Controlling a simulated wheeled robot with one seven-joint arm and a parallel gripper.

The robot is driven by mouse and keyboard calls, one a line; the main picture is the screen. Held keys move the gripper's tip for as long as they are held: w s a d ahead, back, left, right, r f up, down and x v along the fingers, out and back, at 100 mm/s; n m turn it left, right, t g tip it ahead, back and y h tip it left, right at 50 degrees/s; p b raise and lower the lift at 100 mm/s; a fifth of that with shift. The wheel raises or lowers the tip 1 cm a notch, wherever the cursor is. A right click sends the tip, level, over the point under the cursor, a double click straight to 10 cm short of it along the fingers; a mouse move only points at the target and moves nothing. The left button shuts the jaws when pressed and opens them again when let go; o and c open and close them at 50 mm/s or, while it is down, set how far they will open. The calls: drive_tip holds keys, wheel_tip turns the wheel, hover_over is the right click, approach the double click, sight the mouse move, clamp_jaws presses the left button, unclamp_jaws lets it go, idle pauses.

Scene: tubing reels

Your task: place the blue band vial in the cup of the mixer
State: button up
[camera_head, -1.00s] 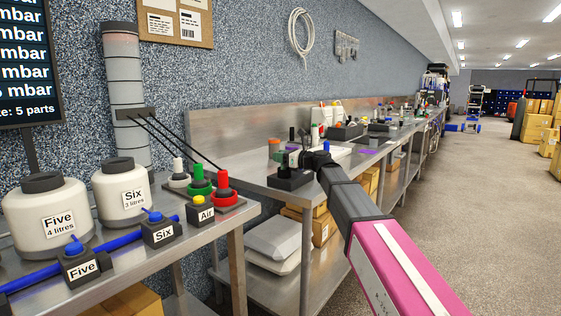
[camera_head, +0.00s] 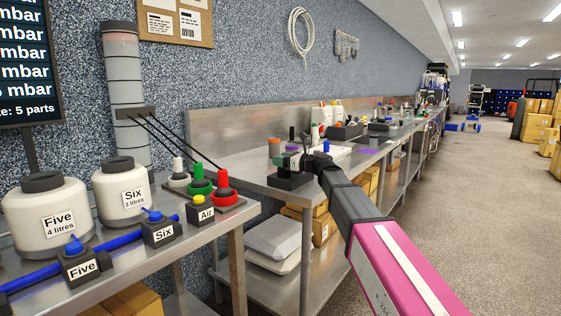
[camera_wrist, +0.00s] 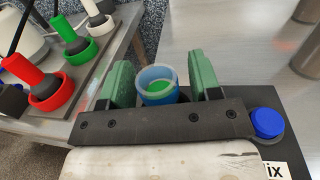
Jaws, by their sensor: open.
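My gripper (camera_wrist: 160,84) has green fingers, open, one on each side of a round, open-topped vessel (camera_wrist: 157,88). The vessel has a clear bluish rim, a blue side and green inside; it looks like the blue band vial. A gap shows at its right side, and the left finger is very close to it. The gripper's dark bar hides its lower part, so I cannot tell how it sits in a cup. The black mixer base (camera_wrist: 292,135), with a blue knob (camera_wrist: 268,123) and a partly seen label ending "ix", is at the right. In the head view my gripper (camera_head: 292,160) is over a black block (camera_head: 289,181).
A nearer bench at left holds white tanks Five (camera_head: 47,222) and Six (camera_head: 122,196), blue valves, and white, green and red plugs (camera_head: 222,180). Several small items stand farther along the steel bench (camera_head: 240,160).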

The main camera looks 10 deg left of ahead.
drive_tip(key=v, duration=1.1)
drive_tip(key=shift+d, duration=0.2)
drive_tip(key=shift+s, duration=0.1)
idle(0.3)
